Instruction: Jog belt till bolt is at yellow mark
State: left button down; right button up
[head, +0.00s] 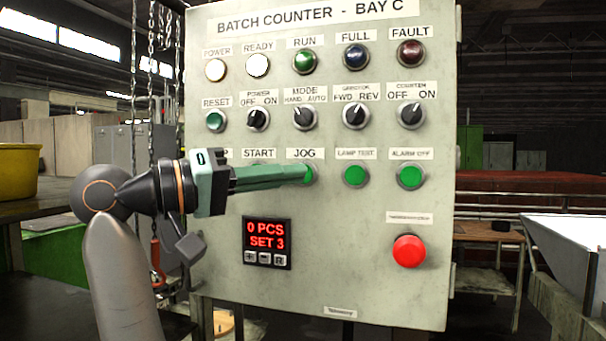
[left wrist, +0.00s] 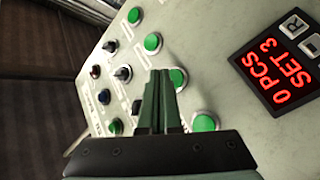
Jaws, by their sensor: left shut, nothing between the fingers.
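The control panel (head: 370,230) reads BATCH COUNTER - BAY C. My left gripper (head: 304,174) is shut and empty, its fingertips at the green JOG button (head: 312,176) and covering most of it. In the left wrist view the shut fingertips (left wrist: 160,74) overlap the edge of the JOG button (left wrist: 179,78). I cannot tell whether they touch or press it. The display (head: 267,242) shows 0 PCS, SET 3. The belt, the bolt and the yellow mark are not in view. My right gripper is not in view.
The POWER lamp (head: 215,70) and READY lamp (head: 258,66) look bright white; the RUN lamp (head: 305,60) is dark green. The LAMP TEST button (head: 356,175) sits right of JOG. A red button (head: 409,251) is lower right. Chains (head: 152,60) hang left of the panel.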

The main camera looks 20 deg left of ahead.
pick_arm(q)
jog(key=shift+w, duration=0.2)
jog(key=shift+w, duration=0.25)
